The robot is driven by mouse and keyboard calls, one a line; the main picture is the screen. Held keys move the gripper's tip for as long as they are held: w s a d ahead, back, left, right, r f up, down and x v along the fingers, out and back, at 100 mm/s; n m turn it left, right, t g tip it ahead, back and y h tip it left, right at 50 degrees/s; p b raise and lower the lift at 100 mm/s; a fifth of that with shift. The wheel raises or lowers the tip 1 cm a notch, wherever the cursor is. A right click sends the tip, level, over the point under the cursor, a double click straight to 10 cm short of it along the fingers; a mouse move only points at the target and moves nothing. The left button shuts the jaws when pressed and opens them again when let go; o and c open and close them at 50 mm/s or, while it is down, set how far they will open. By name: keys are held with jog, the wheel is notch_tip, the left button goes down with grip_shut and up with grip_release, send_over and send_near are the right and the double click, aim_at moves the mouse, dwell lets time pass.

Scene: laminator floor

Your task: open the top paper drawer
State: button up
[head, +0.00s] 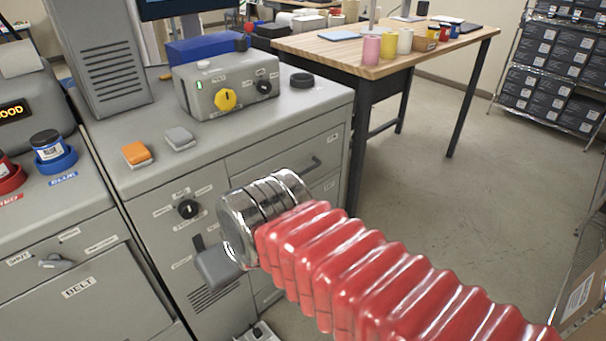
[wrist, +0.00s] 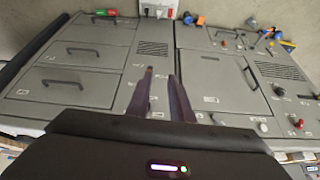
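The top drawer (head: 285,155) is in the upper right of the grey cabinet in the head view. It is shut, with a dark bar handle (head: 302,165). The wrist picture is upside down, so this drawer (wrist: 90,92) is the lowest of three at the left, with its handle (wrist: 62,83) clear. My gripper (wrist: 162,73) is open and empty, its two fingers apart in front of the cabinet's vented panel, to the right of the drawer handles in that view. It touches no handle that I can see. In the head view my arm hides the lower drawers, and the fingers cannot be made out clearly.
A grey control box (head: 228,85) with a yellow knob stands on the cabinet top. A selector knob (head: 188,208) is on the panel left of the drawers. The floor (head: 440,130) to the right is open.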

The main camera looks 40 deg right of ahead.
jog(key=w+d+f+m+g+y, duration=0.15)
jog(key=w+f+m+y, duration=0.3)
jog(key=w, duration=0.65)
jog(key=m+t+h, duration=0.4)
jog(key=m+t, duration=0.8)
jog(key=m, duration=0.1)
send_near(303, 174)
jog(key=s, duration=0.3)
jog(key=shift+d+r, duration=0.15)
jog(key=shift+r, duration=0.2)
jog(key=w+f, duration=0.1)
jog(key=w, duration=0.3)
jog(key=w+f, duration=0.1)
jog(key=w, duration=0.8)
jog(key=shift+w+a+f, duration=0.25)
jog(key=shift+f, duration=0.15)
jog(key=shift+c, duration=0.4)
